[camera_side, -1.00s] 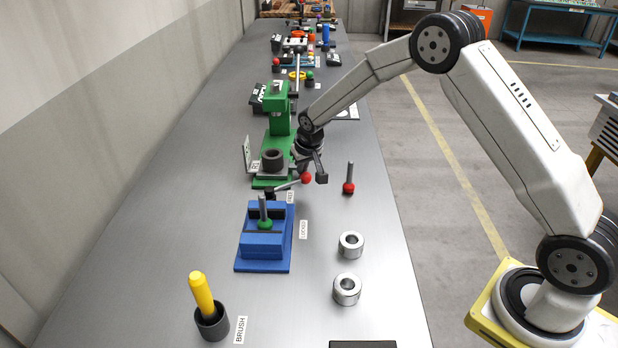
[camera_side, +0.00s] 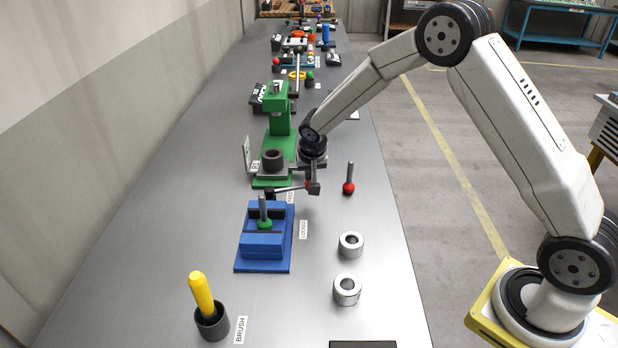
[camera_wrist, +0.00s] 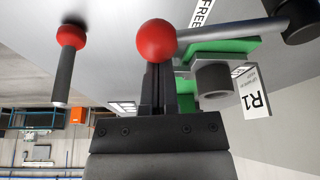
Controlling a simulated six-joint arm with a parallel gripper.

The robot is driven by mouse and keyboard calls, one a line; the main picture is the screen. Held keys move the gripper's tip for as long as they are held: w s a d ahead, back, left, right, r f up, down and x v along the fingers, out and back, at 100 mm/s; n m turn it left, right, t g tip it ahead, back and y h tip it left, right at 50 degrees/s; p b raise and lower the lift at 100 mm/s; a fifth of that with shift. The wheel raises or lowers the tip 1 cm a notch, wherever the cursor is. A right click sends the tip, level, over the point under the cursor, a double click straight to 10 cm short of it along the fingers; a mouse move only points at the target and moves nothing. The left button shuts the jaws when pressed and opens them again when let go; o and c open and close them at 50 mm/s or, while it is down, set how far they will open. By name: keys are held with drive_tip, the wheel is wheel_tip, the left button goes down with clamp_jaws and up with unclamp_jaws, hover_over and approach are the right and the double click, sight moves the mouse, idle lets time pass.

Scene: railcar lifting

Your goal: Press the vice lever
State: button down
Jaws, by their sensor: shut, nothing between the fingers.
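The blue vice (camera_side: 262,245) stands on the bench, with a green-based pin on top. Its lever (camera_side: 288,189) sticks out from the far end to the right and ends in a red ball. My gripper (camera_side: 314,188) is shut at that ball and hides most of it in the side view. In the wrist view the red ball (camera_wrist: 156,41) is just beyond the fingertips of my gripper (camera_wrist: 158,68), overlapping them. The lever rod (camera_wrist: 222,32) runs right to a dark pivot (camera_wrist: 296,20). I cannot tell whether the fingers touch the ball.
A green press (camera_side: 279,125) with a dark ring (camera_side: 273,160) stands just behind. A red-ball pin (camera_side: 348,185) stands close on the right. Two metal rings (camera_side: 347,289) and a brush holder (camera_side: 212,324) are nearer. LOCKED (camera_side: 303,229) and FREE (camera_wrist: 202,12) labels lie beside the lever.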

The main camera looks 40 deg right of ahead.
drive_tip(key=s+a+m, duration=0.1)
drive_tip(key=m, duration=0.1)
drive_tip(key=s+a+m+g+h, duration=0.1)
drive_tip(key=s+m, duration=0.1)
drive_tip(key=shift+s, duration=0.3)
drive_tip(key=s+a+m, duration=0.1)
drive_tip(key=m, duration=0.1)
drive_tip(key=s+a+m+g, duration=0.1)
drive_tip(key=a+m, duration=0.1)
drive_tip(key=shift+s+a+m+g+h, duration=0.15)
drive_tip(key=shift+s+m+g+h, duration=0.1)
drive_tip(key=shift+m+g+h, duration=0.05)
drive_tip(key=shift+s+a, duration=0.25)
drive_tip(key=shift+a, duration=0.35)
drive_tip(key=shift+d+r, duration=0.1)
drive_tip(key=shift+d, duration=0.3)
drive_tip(key=d, duration=0.2)
drive_tip(key=shift+w+d+r, duration=0.25)
drive_tip(key=shift+d, duration=0.15)
drive_tip(key=v, duration=1)
